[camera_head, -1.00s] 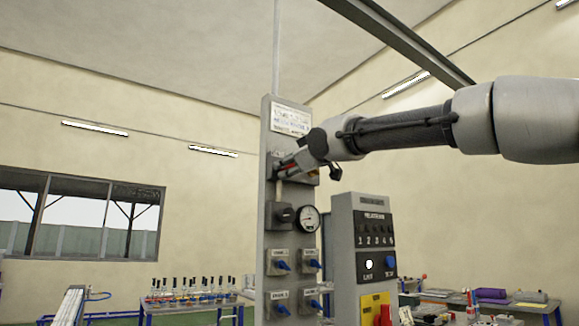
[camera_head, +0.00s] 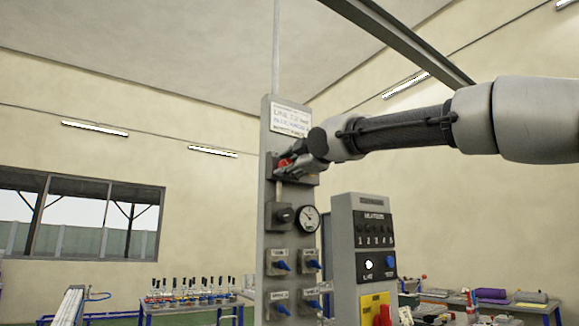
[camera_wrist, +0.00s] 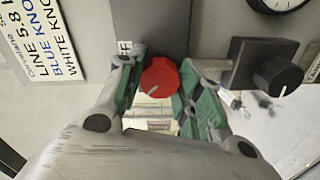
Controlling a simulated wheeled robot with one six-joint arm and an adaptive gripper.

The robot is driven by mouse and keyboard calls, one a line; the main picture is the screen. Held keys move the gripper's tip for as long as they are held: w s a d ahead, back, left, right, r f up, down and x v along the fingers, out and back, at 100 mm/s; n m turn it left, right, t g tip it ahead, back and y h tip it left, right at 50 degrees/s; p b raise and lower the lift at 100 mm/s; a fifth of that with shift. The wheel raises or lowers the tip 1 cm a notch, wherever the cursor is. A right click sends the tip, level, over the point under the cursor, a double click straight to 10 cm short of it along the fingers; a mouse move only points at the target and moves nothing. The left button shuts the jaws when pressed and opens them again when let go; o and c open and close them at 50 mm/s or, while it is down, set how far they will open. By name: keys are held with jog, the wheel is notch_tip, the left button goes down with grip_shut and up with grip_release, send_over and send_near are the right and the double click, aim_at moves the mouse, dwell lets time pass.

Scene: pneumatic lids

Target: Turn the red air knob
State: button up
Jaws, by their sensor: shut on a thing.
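The red air knob (camera_wrist: 160,77) sits between my gripper's two green-padded fingers in the wrist view, with a pale pointer mark on its face. It also shows in the head view (camera_head: 284,163) on the upper part of the grey panel (camera_head: 267,225), partly hidden by my gripper. My gripper (camera_wrist: 158,90) is shut on the knob, one finger at each side. In the head view my gripper (camera_head: 292,168) reaches the panel from the right.
Below the knob are a black knob (camera_head: 284,215), a round gauge (camera_head: 308,218) and several blue-handled valves (camera_head: 282,265). A grey heater box (camera_head: 345,250) with switches stands at the right. A sign (camera_head: 290,120) is above. Tables stand behind.

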jog(key=shift+f, duration=0.1)
dwell(0.3)
jog(key=o, duration=1)
jog(key=v, duration=1.2)
